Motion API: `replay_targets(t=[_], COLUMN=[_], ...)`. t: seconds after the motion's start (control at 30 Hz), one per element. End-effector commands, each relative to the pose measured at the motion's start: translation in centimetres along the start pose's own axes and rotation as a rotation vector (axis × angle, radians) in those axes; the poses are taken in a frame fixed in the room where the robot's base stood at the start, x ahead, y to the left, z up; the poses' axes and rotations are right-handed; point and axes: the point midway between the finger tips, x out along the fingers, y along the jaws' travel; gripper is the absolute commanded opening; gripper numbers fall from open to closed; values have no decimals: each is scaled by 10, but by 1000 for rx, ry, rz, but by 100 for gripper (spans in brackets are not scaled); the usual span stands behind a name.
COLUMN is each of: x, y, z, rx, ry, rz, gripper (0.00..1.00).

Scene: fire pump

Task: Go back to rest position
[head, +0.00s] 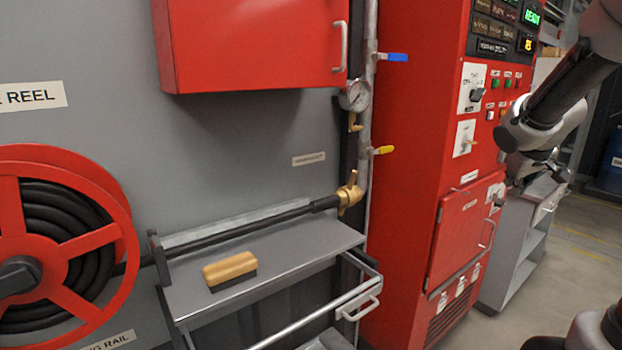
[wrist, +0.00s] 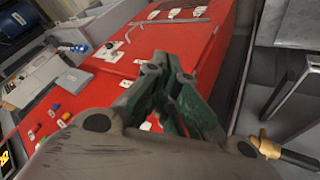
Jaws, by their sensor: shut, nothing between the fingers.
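My arm reaches in from the upper right of the head view. My gripper is near its lower end, in front of the right part of the red pump cabinet (head: 400,150), and is small and partly hidden there. In the wrist view my gripper (wrist: 168,68) is shut, with its green-lined fingers together and nothing between them. The red cabinet (wrist: 205,40) fills the background behind the fingers in that view. I cannot tell any contact between gripper and cabinet.
A grey shelf (head: 190,292) with a wooden-backed brush (head: 230,270) stands at centre, its drawer (head: 330,305) partly open. A red hose reel (head: 70,235) is at left. Blue (head: 395,57) and yellow (head: 383,150) valve levers stick out from the pipe.

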Motion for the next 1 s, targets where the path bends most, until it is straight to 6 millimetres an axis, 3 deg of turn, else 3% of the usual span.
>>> replay_targets(t=[0.03, 0.1, 0.2, 0.3, 0.4, 0.6, 1.0], x=[-23, -54, -100, -142, -165, -185, -187], y=[-7, -25, -64, -103, -124, -127, -128], z=[33, 81, 140, 181, 191, 183, 181], rx=[38, 89, 150, 191, 213, 190, 182], ry=[-86, -207, -337, -388, -337, -221, -212], rz=[-5, -41, -135, -242, -300, -312, -315], gripper=[0, 0, 0, 0, 0, 0, 0])
